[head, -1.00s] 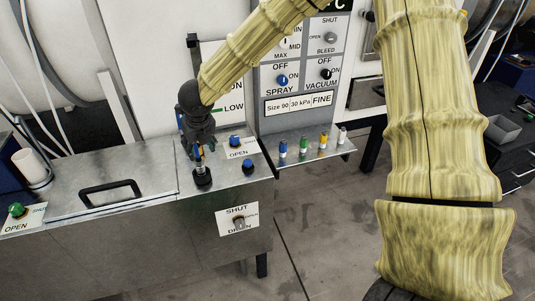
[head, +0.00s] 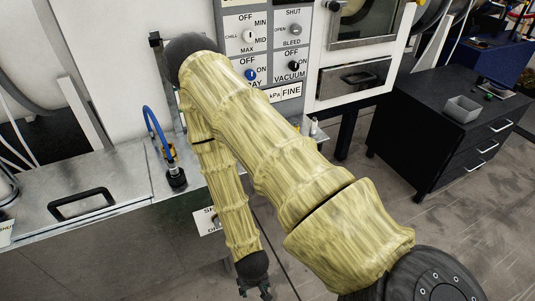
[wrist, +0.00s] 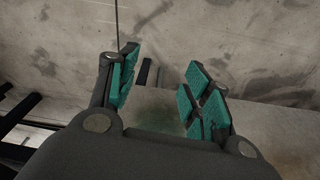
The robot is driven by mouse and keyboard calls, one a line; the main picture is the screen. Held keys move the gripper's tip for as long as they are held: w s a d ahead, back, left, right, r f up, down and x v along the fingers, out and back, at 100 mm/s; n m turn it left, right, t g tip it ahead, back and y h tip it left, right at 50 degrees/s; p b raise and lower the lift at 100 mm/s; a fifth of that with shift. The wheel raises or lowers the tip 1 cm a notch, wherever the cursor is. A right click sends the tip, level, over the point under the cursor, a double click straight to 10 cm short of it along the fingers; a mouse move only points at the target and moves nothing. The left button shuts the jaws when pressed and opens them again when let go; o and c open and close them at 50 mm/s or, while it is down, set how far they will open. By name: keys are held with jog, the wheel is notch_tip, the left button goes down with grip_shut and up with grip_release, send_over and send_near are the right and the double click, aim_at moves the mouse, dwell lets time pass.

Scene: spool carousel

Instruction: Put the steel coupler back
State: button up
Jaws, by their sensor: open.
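A small pale, steel-looking coupler (head: 314,127) stands upright at the right end of the small shelf, just past my arm in the head view. I take it for the steel coupler, though it is small there. My gripper (head: 262,291) hangs low at the bottom edge of the head view, in front of the bench and well apart from the coupler. In the wrist view my gripper (wrist: 160,78) is open, with its green pads apart and nothing between them. The rest of the shelf is hidden behind my arm.
A black drawer cabinet (head: 435,150) with a grey tray (head: 463,108) stands right. Bare floor (wrist: 230,40) shows below the gripper.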

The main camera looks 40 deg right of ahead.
jog(key=s+a+f+n+g, duration=0.1)
jog(key=s+n, duration=0.3)
jog(key=s, duration=0.4)
jog(key=shift+y, duration=0.4)
jog(key=shift+f, duration=0.1)
